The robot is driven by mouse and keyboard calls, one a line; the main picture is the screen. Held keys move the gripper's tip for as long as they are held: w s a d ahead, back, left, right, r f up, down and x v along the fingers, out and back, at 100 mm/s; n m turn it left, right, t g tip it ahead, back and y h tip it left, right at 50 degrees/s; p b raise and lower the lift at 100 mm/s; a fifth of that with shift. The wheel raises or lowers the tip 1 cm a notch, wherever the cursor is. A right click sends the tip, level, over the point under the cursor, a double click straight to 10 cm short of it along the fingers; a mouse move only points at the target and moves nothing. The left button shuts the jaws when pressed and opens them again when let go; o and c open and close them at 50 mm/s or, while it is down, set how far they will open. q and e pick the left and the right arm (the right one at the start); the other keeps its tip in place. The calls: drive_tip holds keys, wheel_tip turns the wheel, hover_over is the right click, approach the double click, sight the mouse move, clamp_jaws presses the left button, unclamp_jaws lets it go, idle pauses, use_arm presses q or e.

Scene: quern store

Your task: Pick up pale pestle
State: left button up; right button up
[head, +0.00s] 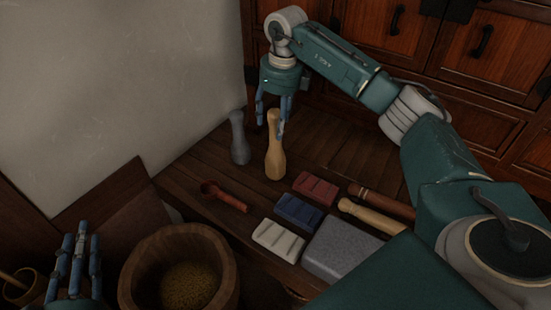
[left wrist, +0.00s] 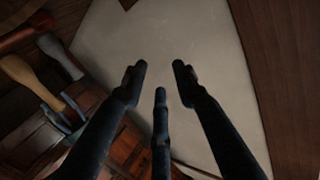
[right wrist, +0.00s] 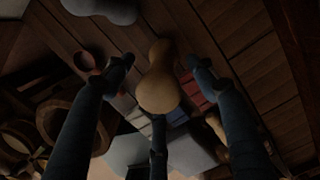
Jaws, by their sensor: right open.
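The pale pestle (head: 275,160) stands upright on the dark wooden boards, beside a grey pestle (head: 239,138). My right gripper (head: 271,116) comes down from above at the pale pestle's top, fingers spread. In the right wrist view, the pale pestle (right wrist: 160,85) shows between the open fingers of my right gripper (right wrist: 158,85); I cannot tell whether they touch it. My left gripper (head: 75,252) is far off at the lower left, open and empty. The left wrist view shows its spread fingers (left wrist: 159,75), with the pale pestle (left wrist: 28,78) at the left edge.
A red scoop (head: 223,197), red block (head: 316,187), blue block (head: 298,211), white block (head: 278,240) and grey stone slab (head: 341,248) lie in front. A pale rod (head: 371,217) and brown rod (head: 382,201) lie at right. A wooden tub (head: 140,285) holds grain. Drawers (head: 480,75) stand behind.

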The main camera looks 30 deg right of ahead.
clamp_jaws()
drive_tip(key=shift+r, duration=0.1)
drive_tip(key=shift+r, duration=0.1)
